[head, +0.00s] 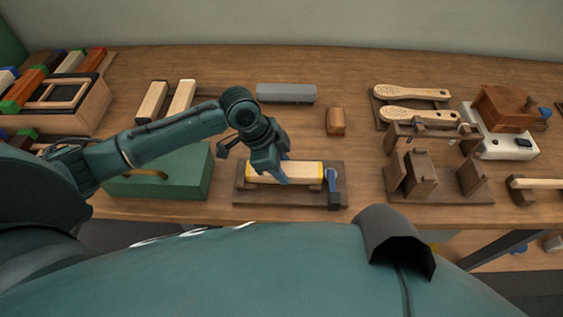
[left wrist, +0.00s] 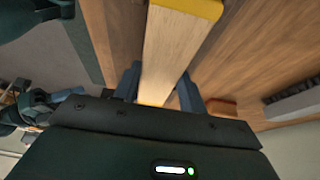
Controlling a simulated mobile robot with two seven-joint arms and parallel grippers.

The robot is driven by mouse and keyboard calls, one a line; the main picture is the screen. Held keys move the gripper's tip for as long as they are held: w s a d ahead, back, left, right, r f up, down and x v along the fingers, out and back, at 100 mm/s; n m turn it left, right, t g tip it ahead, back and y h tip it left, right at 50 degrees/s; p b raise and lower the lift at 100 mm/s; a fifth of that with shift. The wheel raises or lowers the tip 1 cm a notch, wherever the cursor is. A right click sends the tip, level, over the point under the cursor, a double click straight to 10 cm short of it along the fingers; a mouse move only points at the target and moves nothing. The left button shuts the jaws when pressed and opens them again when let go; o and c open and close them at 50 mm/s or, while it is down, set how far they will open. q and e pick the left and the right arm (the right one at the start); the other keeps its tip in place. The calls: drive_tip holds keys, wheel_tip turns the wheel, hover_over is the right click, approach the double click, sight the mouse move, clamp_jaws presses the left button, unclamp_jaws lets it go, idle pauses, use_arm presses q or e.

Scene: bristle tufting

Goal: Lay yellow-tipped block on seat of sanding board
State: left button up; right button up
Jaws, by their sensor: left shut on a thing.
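The yellow-tipped block (head: 305,171) is a pale wooden bar with yellow ends. It lies lengthwise over the dark brown sanding board (head: 240,197) in the head view. A blue clamp-like part (head: 333,188) stands at the board's right end. My left gripper (head: 268,172) is shut on the block, left of its middle. In the left wrist view the block (left wrist: 180,50) runs between the fingers (left wrist: 160,92), with a yellow end at the top. I cannot tell whether the block's underside touches the seat. My right gripper is not in view.
A green box (head: 190,185) stands left of the board. A grey bar (head: 286,93) and a small brown block (head: 336,121) lie behind it. Two pale bars on a rack (head: 180,98) are at back left. A wooden fixture (head: 420,178) stands to the right.

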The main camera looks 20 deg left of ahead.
use_arm(q)
drive_tip(key=shift+f, duration=0.3)
idle(0.6)
drive_tip(key=o, duration=1.2)
drive_tip(key=shift+c, duration=0.2)
drive_tip(key=shift+o, duration=0.3)
drive_tip(key=shift+f, duration=0.1)
drive_tip(key=o, duration=0.3)
drive_tip(key=shift+o, duration=0.2)
